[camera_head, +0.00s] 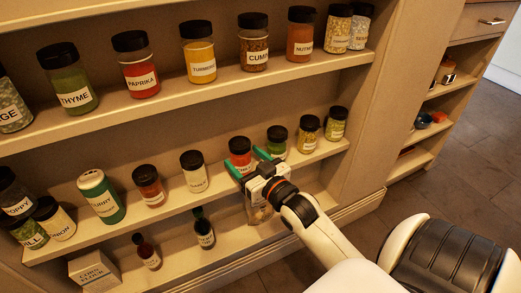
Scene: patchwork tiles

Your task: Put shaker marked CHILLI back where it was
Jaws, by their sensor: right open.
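My right gripper (249,162) reaches in from the lower right to the middle shelf (215,184). Its two green-tipped fingers are apart. A red shaker (239,147) with a black lid stands upright on that shelf, just behind the left fingertip. Its white label is partly hidden, and I cannot read it for certain as CHILLI. It seems to stand at or between the fingertips, but contact cannot be told. Another red shaker (147,184) with a black lid stands further left, its label too small to read. My left gripper is not in view.
A pale jar (193,171) and a green CURRY shaker (99,196) stand left. The top shelf (170,102) holds several spices. Bottles and a box (94,270) are below.

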